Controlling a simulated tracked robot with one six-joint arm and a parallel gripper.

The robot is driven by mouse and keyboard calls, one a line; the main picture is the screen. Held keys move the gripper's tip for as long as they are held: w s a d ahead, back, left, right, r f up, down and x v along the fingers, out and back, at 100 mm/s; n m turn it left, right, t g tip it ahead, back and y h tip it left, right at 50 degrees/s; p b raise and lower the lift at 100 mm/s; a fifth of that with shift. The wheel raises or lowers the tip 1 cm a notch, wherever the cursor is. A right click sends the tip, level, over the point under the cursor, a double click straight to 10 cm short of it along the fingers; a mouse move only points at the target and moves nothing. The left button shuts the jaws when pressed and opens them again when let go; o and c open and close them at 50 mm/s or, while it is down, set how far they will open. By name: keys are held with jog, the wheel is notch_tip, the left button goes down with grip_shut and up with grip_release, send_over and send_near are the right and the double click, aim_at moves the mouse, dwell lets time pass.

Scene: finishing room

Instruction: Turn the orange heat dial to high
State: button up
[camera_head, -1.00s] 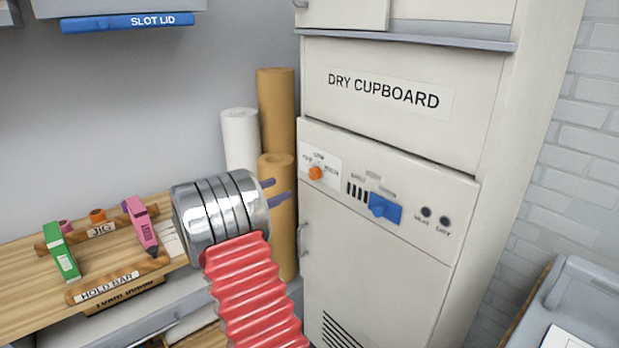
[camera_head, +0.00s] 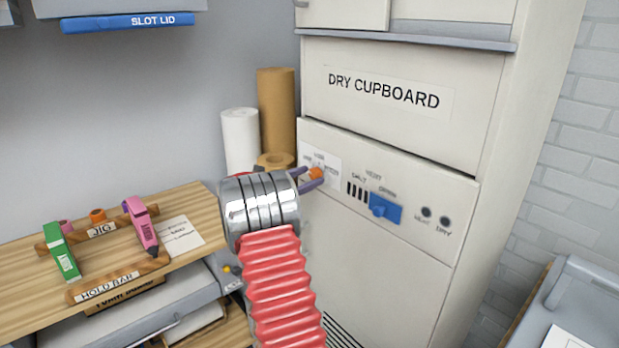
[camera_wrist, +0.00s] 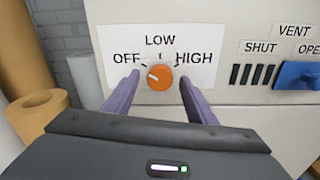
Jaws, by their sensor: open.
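The orange heat dial (camera_wrist: 160,77) is on the white panel of the dry cupboard, with OFF to its left, LOW above and HIGH to its right. Its pale pointer mark looks aimed left, toward OFF. My gripper (camera_wrist: 152,92) is open, its two purple fingers on the left and right of the dial. I cannot tell whether they touch it. In the head view the dial (camera_head: 316,174) shows between the fingertips of my gripper (camera_head: 312,178). My wrist hides part of the cupboard front.
Paper rolls (camera_head: 276,110) stand left of the cupboard. A wooden bench (camera_head: 190,213) with a green and a pink tool is at the left.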

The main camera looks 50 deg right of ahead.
jog(key=shift+s+d, duration=0.1)
jog(key=shift+d, duration=0.45)
jog(key=shift+c, duration=0.6)
jog(key=c, duration=0.9)
